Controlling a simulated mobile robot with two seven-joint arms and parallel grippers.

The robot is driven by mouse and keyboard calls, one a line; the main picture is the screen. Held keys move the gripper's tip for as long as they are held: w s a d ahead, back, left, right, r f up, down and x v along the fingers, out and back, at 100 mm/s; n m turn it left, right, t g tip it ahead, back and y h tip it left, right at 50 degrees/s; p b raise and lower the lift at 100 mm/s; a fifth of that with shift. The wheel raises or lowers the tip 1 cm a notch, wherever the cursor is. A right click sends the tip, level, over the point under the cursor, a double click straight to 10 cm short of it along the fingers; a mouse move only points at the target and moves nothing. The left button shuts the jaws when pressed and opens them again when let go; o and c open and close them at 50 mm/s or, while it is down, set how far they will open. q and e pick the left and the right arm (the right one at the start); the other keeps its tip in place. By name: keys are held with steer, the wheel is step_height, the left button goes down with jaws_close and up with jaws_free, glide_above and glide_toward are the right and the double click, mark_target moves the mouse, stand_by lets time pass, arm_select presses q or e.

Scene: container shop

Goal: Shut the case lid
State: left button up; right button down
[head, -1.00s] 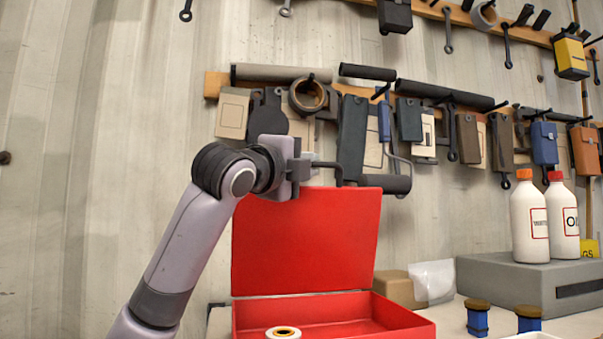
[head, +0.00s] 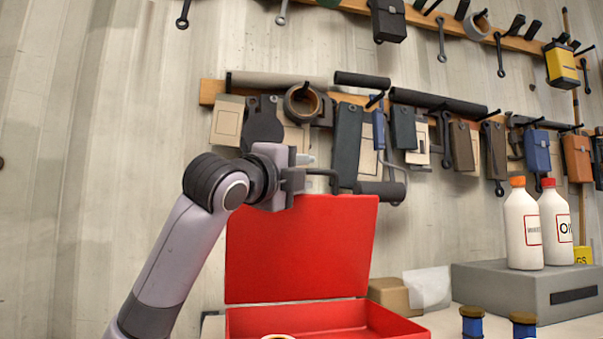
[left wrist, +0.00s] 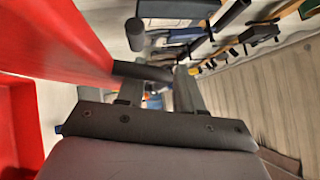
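The red case (head: 380,320) stands on the worktop with its lid (head: 300,250) up, nearly upright. The hinge side is at the back. The lid also shows in the left wrist view (left wrist: 60,35), with part of the case body (left wrist: 25,125) below it. Whether a fingertip touches the lid I cannot tell. A pale roll (head: 278,337) shows at the bottom edge, mostly cut off. My right gripper is out of view.
Right of the case are a cardboard box (head: 388,294), a white packet (head: 428,286), blue spools (head: 472,323) and a grey box (head: 510,290) bearing two white bottles (head: 522,230). Tools hang on a wall rack (head: 430,100) behind the lid.

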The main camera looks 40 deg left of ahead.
arm_select(q)
steer(key=b+v, duration=0.1)
steer(key=v, duration=0.5)
steer(key=shift+s+b, duration=0.3)
steer(key=shift+s, duration=0.15)
steer(key=shift+o, duration=0.2)
steer(key=shift+f, duration=0.1)
